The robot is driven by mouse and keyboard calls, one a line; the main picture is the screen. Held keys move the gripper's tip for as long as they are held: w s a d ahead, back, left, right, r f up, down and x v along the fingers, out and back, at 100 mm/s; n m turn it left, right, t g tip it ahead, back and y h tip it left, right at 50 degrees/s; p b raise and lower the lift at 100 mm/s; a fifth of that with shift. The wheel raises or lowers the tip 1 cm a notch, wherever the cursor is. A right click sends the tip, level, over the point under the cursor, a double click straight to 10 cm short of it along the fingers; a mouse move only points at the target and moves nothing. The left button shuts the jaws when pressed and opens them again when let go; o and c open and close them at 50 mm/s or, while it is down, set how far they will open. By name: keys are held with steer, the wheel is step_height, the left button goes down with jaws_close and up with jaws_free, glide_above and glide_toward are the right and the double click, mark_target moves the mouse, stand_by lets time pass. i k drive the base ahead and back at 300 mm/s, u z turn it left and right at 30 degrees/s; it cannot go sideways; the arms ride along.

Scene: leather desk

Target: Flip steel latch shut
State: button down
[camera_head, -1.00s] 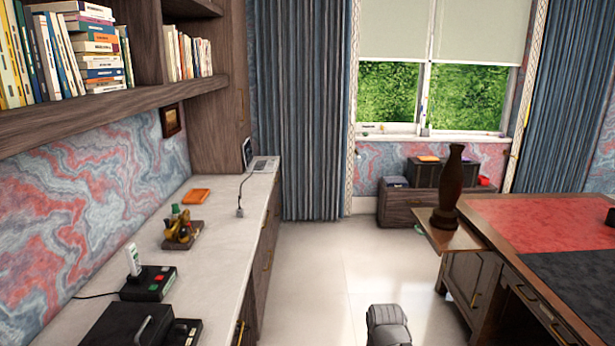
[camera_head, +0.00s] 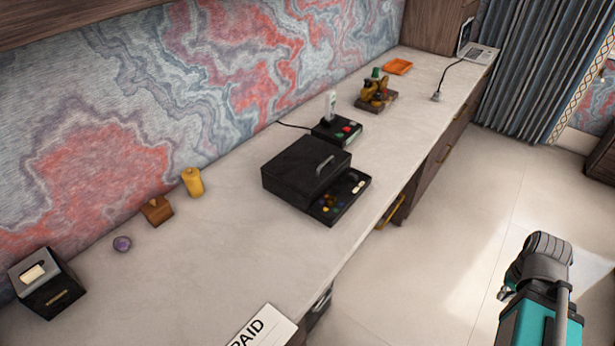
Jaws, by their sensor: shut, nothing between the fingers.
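A black box (camera_head: 292,174) stands on the pale counter, its lid looking closed. A silver bar (camera_head: 318,166) lies on its top toward the right; I cannot tell whether it is a handle or the steel latch. A small grey metal-looking part (camera_head: 320,300) shows at the counter's front edge, partly cut off from sight by the edge and too small to make out. At the lower right is part of my own arm, teal and grey, over the floor and apart from the counter. No gripper fingers show.
The floor (camera_head: 450,240) on the right is clear.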

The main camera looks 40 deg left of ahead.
mark_target(352, 177)
steer(key=u, duration=1.2)
steer(key=k, duration=0.5)
steer(key=u, duration=0.25)
steer(key=i, duration=0.5)
steer(key=z, duration=0.25)
